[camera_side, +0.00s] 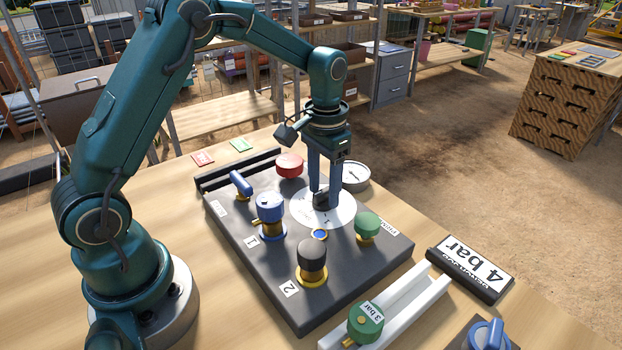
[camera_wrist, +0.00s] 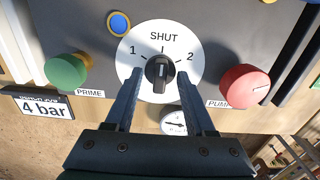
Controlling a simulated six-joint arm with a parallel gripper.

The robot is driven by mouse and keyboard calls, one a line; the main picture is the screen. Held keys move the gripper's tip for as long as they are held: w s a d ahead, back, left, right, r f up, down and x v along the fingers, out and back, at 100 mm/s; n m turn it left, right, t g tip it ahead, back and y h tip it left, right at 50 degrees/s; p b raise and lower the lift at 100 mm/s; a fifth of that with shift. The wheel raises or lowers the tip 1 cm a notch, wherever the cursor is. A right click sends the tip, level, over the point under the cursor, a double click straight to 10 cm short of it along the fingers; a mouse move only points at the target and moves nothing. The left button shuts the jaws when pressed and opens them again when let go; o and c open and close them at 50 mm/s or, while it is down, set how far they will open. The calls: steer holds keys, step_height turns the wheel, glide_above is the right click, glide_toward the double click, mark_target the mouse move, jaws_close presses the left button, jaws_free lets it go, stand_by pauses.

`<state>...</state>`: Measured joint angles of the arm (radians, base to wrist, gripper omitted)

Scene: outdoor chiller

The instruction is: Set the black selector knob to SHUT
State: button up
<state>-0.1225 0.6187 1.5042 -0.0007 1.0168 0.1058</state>
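The black selector knob (camera_wrist: 160,72) sits at the middle of a round white dial (camera_wrist: 190,45) marked 1, SHUT and 2. In the wrist view its grip bar stands nearly upright, roughly in line with the SHUT mark at the top; which end is the pointer is hard to tell. My gripper (camera_wrist: 160,77) is open, with one finger to each side of the knob and a gap visible on both sides. In the side view my gripper (camera_side: 325,191) points down over the knob (camera_side: 321,201), and its fingers partly hide it.
The dark panel (camera_side: 225,235) also carries a red PUMP button (camera_side: 289,165), a green PRIME knob (camera_side: 367,226), blue valves (camera_side: 270,208) and a black-topped valve (camera_side: 312,256). A gauge (camera_side: 355,176) stands behind. A white tray (camera_side: 405,305) and a 4 bar sign (camera_side: 472,269) are at the right.

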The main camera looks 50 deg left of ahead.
mark_target(324, 190)
steer(key=o, duration=0.5)
steer(key=shift+r, duration=3.45)
steer(key=s+d+r+t, duration=0.2)
steer(key=s+r, duration=0.2)
steer(key=r, duration=0.7)
steer(key=shift+s+d+f+t, duration=0.5)
steer(key=shift+s+f, duration=0.7)
steer(key=shift+s, duration=1)
steer(key=shift+s+d+f+t, duration=0.15)
steer(key=shift+s+f+t, duration=0.55)
steer(key=shift+s+f, duration=1.05)
steer(key=shift+s+d+f+t, duration=0.35)
steer(key=shift+s+f+t, duration=0.3)
steer(key=shift+s, duration=2)
